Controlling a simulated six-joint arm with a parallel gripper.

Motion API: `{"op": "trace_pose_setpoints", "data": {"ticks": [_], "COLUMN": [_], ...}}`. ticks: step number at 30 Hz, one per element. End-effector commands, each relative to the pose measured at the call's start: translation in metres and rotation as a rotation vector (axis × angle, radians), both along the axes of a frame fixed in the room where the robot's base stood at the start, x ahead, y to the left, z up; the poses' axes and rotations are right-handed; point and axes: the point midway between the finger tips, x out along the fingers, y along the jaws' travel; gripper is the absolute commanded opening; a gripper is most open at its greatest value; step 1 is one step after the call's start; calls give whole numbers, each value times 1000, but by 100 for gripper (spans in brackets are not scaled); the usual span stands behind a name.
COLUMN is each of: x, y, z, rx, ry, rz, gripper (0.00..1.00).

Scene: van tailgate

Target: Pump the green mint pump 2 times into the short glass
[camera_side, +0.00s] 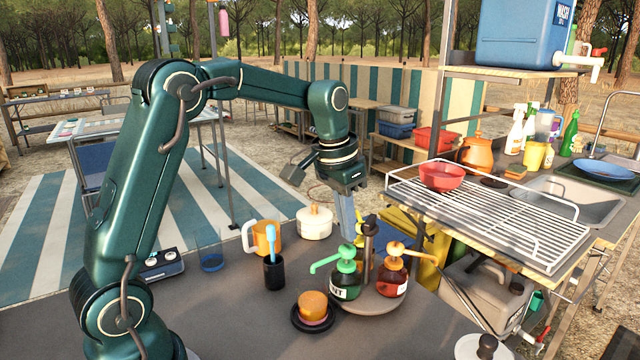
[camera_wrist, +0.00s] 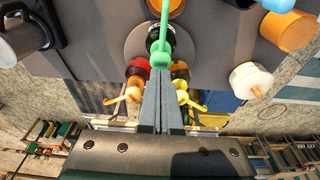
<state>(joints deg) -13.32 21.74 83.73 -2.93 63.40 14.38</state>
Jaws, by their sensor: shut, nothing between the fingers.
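The green mint pump (camera_side: 346,280) stands upright on a round grey stand, its green spout pointing left. In the wrist view its green head and spout (camera_wrist: 160,45) show just beyond my fingertips. My gripper (camera_side: 348,236) is shut and empty, pointing down above and slightly behind the green pump head; its fingers show in the wrist view (camera_wrist: 164,82). I cannot tell whether they touch it. A bluish clear glass (camera_side: 211,260), seemingly the short glass, stands at the left on the dark top, well away from the green spout.
A red bottle with an orange pump (camera_side: 392,280) and a yellow pump (camera_wrist: 182,88) share the stand (camera_side: 372,303). An orange cup (camera_side: 314,304) sits on a black saucer in front. A black cup (camera_side: 274,274), orange mug (camera_side: 268,238) and white pot (camera_side: 314,226) stand left of the pumps.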

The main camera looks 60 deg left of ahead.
Motion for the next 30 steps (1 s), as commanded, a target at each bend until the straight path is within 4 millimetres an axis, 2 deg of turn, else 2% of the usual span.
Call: {"op": "trace_pose_setpoints", "data": {"ticks": [11,30], "x": [0,0], "y": [0,0], "z": [-2,-23], "rx": [0,-1], "ry": [0,1], "rz": [0,0], "gripper": [0,0]}}
